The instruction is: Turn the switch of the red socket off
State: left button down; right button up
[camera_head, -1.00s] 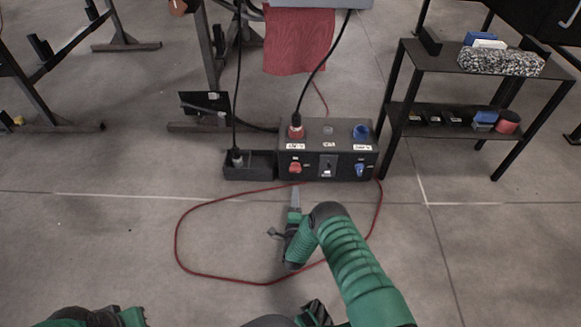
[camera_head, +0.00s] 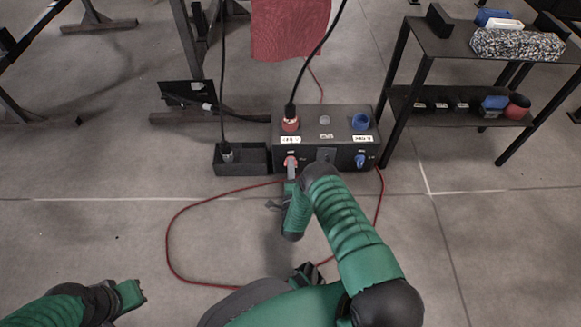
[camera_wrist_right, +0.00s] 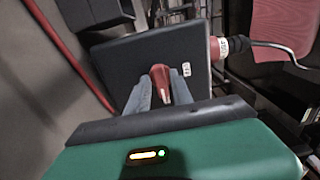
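The black socket box (camera_head: 342,113) stands on the floor, with the red socket (camera_head: 290,124) on top at its left and a black cable plugged in. The red switch (camera_head: 291,158) is on the front face below it, partly covered by my right gripper (camera_head: 291,170). In the right wrist view the red switch (camera_wrist_right: 160,78) lies between the two grey fingers of my right gripper (camera_wrist_right: 161,93). The fingers are apart, one on each side; firm contact cannot be told. My left gripper (camera_head: 130,293) is low at the left, away from the box; its fingers do not show clearly.
A blue socket (camera_head: 361,122) and blue switch (camera_head: 360,161) are at the box's right. A black open bin (camera_head: 240,168) adjoins on the left. A black shelf (camera_head: 440,50) stands to the right. A red cable (camera_head: 168,240) loops over the floor.

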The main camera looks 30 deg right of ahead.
grip_shut()
jog(key=n+p, duration=0.5)
jog(key=n, duration=1.2)
jog(key=shift+d+n, duration=0.1)
jog(key=shift+n, duration=0.3)
dwell(0.4)
jog(key=shift+o, duration=1.9)
grip_release()
